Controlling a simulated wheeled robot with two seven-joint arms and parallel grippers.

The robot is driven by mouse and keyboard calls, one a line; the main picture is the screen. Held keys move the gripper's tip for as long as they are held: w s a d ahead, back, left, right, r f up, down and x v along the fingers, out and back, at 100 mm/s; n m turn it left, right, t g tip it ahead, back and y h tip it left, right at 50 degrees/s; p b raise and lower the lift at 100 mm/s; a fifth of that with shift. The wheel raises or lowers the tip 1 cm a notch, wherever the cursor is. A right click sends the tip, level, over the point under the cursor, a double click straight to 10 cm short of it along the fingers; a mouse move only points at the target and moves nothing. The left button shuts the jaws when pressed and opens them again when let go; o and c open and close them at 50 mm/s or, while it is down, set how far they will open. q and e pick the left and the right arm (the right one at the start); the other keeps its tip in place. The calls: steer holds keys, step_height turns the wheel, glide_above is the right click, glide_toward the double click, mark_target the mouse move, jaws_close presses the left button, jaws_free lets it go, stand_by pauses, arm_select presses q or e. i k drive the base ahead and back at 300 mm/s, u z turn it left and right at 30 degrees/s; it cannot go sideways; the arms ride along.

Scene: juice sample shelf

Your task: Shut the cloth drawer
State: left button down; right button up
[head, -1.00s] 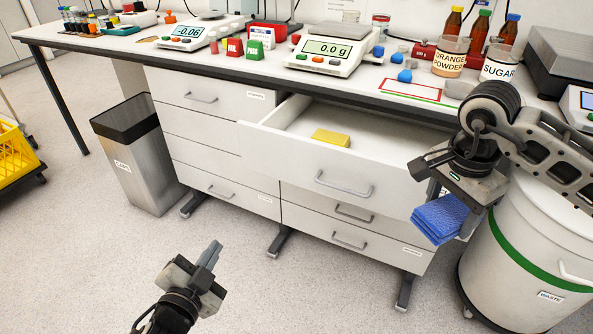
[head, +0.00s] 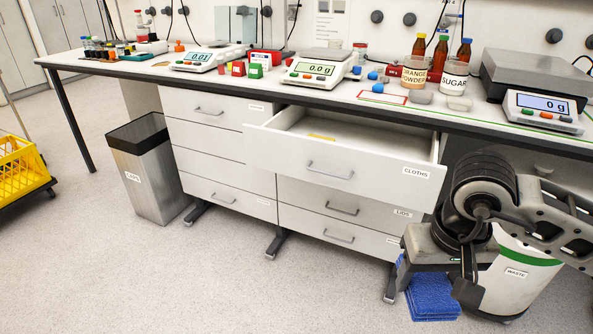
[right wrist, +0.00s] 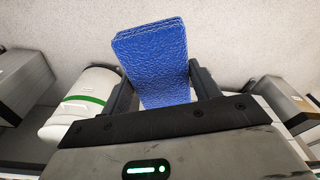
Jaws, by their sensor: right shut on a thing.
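The cloth drawer (head: 380,178), a white drawer labelled CLOTHS, stands pulled out from under the bench. A yellow item (head: 321,137) lies inside it, mostly hidden by the drawer front. Its grey handle (head: 330,171) is free. My right gripper (head: 432,282) is shut on a folded blue cloth (head: 432,302), low in front of the waste bin and below right of the drawer, apart from it. In the right wrist view the cloth (right wrist: 152,52) sticks out between the two fingers of the gripper (right wrist: 163,92). My left gripper is not in view.
A white waste bin (head: 512,285) with a green band stands at the right, partly behind my right arm. A steel caps bin (head: 150,180) stands left of the drawers. Scales, bottles and beakers crowd the bench top (head: 350,95). The floor in front is clear.

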mark_target(395, 164)
steer(key=z, duration=0.6)
steer(key=i, duration=1.15)
steer(key=z, duration=0.05)
